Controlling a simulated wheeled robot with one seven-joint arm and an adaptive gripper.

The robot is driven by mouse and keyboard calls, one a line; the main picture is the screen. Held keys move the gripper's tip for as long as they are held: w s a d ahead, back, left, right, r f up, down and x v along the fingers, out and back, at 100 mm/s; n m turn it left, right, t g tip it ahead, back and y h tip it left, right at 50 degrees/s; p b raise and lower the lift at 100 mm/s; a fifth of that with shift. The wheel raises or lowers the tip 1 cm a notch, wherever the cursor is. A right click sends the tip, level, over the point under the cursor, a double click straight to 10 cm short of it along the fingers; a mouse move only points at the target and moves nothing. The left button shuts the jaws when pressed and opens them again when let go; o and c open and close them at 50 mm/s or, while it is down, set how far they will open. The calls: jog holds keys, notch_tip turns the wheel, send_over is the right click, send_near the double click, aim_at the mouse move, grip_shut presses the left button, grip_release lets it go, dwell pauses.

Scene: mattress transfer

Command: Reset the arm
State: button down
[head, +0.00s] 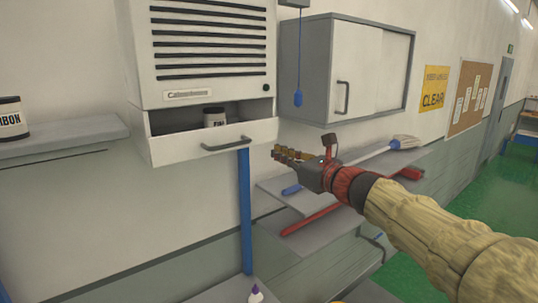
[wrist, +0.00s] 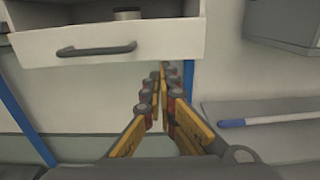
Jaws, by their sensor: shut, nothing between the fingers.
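My arm reaches in from the lower right of the head view. My gripper (head: 283,153) is shut and empty, pointing left just to the right of the open drawer (head: 205,146) of the white wall cabinet (head: 205,50). In the wrist view my gripper (wrist: 163,75) shows with its fingers together, below and right of the drawer front (wrist: 105,42). The drawer handle (wrist: 97,49) is apart from the fingers. A dark-and-white can (head: 214,117) stands inside the drawer.
A grey shelf (head: 300,202) with a blue-and-white long-handled tool (head: 365,155) lies beneath my arm. A closed grey wall cabinet (head: 350,70) hangs behind it. A blue post (head: 245,210) stands below the drawer. A blue pull cord (head: 298,98) hangs near my gripper.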

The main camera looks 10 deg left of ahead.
jog(key=v, duration=0.6)
jog(key=s+d+f+n+g+h+b, duration=0.25)
jog(key=s+f+n, duration=0.55)
jog(key=f, duration=0.4)
jog(key=s+d+f+n+g+h+b, duration=0.15)
jog(key=s+f+n+g+h, duration=0.35)
jog(key=f+n, duration=0.55)
jog(key=s+d+f+n+t+h+b, duration=0.1)
jog(key=s+d+f+n+h+b, duration=0.5)
jog(key=s+d+f+b, duration=1)
jog(key=s+d+f+n, duration=0.1)
jog(key=s+d+f, duration=0.4)
jog(key=f, duration=0.5)
jog(key=shift+s+d+f+n, duration=0.3)
jog(key=shift+s+d+n, duration=0.1)
jog(key=shift+d, duration=0.8)
